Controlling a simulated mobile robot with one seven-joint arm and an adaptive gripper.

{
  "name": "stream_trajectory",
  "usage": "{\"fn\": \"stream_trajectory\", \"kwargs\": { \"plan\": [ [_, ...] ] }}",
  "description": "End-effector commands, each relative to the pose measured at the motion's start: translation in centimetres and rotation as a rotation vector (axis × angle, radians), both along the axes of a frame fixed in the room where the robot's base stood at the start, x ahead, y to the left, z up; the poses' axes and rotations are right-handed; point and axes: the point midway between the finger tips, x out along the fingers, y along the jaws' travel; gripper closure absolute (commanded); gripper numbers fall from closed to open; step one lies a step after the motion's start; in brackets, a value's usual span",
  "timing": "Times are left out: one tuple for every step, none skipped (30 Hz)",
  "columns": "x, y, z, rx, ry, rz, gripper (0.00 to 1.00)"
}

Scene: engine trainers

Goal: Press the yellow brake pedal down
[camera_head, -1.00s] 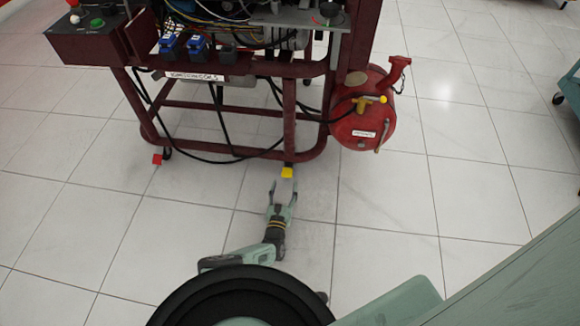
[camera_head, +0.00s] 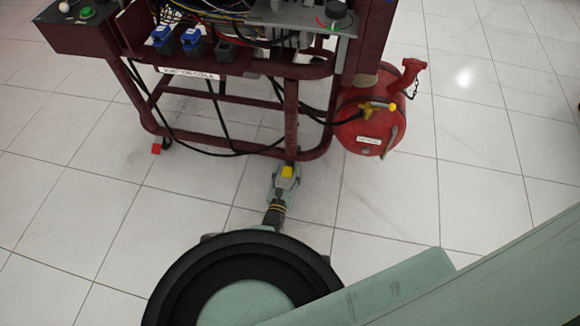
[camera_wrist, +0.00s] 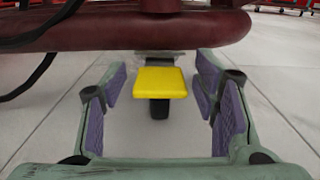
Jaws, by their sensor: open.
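The yellow brake pedal (camera_head: 287,171) is a small flat yellow pad low at the foot of the dark red engine stand. In the wrist view the yellow pedal (camera_wrist: 160,82) sits on a dark stem under the stand's lower tube. My gripper (camera_head: 285,178) is at the pedal in the head view. In the wrist view my gripper (camera_wrist: 160,95) is open, with one finger on each side of the pedal. Gaps show between the pedal and both fingers there. Nothing is held.
The dark red stand frame (camera_head: 228,155) spans the space just beyond the pedal. A red tank (camera_head: 362,130) is at its right, and a small red pad (camera_head: 156,149) stands near its left foot. A black cable hangs along the lower frame. A pale green surface (camera_head: 470,275) fills the lower right.

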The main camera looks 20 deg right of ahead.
Motion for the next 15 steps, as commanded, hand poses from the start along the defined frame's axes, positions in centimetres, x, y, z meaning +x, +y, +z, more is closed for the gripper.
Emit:
{"fn": "stream_trajectory", "kwargs": {
  "plan": [
    [-0.04, 0.09, 0.00, 0.000, 0.000, 0.000, 0.45],
    [-0.05, 0.11, 0.00, 0.000, 0.000, 0.000, 0.45],
    [-0.05, 0.13, -0.01, 0.000, 0.000, 0.000, 0.45],
    [-0.06, 0.14, -0.01, 0.000, 0.000, 0.000, 0.45],
    [-0.07, 0.14, -0.01, 0.000, 0.000, 0.000, 0.45],
    [-0.07, 0.14, -0.01, 0.000, 0.000, 0.000, 0.45],
    [-0.07, 0.14, -0.01, 0.000, 0.000, 0.000, 0.45],
    [-0.07, 0.14, -0.01, 0.000, 0.000, 0.000, 0.45],
    [-0.06, 0.14, -0.01, 0.000, 0.000, 0.000, 0.45],
    [-0.06, 0.14, -0.01, 0.000, 0.000, 0.000, 0.45],
    [-0.06, 0.14, -0.01, 0.000, 0.000, 0.000, 0.45],
    [-0.07, 0.13, 0.00, 0.000, 0.000, 0.000, 0.47],
    [-0.07, 0.13, 0.00, 0.000, 0.000, 0.000, 0.49],
    [-0.06, 0.13, 0.00, 0.000, 0.000, 0.000, 0.51],
    [-0.06, 0.13, 0.00, 0.000, 0.000, 0.000, 0.54]
  ]
}}
